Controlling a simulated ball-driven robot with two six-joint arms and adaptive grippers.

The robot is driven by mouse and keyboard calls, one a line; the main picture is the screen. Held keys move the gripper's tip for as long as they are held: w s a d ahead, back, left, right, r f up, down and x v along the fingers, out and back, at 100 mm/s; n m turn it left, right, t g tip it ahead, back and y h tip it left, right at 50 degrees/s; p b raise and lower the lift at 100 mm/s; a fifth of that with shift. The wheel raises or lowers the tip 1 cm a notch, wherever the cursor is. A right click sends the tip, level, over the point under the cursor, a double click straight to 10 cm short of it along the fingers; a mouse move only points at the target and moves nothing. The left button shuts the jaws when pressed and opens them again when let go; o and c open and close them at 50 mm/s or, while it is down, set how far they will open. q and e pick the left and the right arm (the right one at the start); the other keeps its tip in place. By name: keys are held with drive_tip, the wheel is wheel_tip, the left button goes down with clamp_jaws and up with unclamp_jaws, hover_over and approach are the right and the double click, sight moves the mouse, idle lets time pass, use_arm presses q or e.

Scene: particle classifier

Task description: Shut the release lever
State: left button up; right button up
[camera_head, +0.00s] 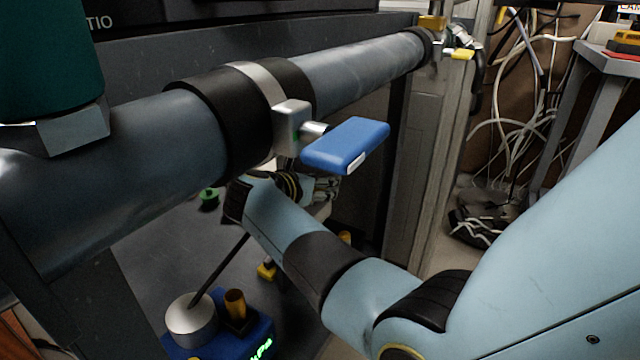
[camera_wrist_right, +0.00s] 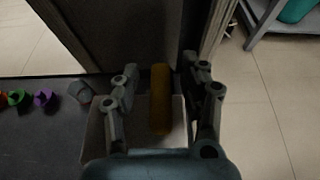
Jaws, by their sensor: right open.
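A blue lever handle (camera_head: 345,145) sticks out to the right from a metal clamp block (camera_head: 292,125) on the large grey pipe. It is the likeliest release lever, but I cannot be sure. My right gripper (camera_head: 325,190) is behind and below the blue handle, which hides part of it. In the right wrist view my right gripper (camera_wrist_right: 160,72) is open, with a finger on each side of an orange-yellow bar (camera_wrist_right: 160,100). The fingers look apart from the bar. I cannot tell what the bar belongs to. My left gripper is not in view.
The grey pipe (camera_head: 365,75) runs above my right arm. A blue base (camera_head: 225,340) with a metal cylinder (camera_head: 190,318) stands below left. Coloured knobs (camera_wrist_right: 45,97) lie left in the wrist view. Loose cables (camera_head: 520,110) hang at the right.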

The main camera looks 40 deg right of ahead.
wheel_tip(320, 180, up, 10)
idle(0.4)
drive_tip(key=shift+f, duration=0.15)
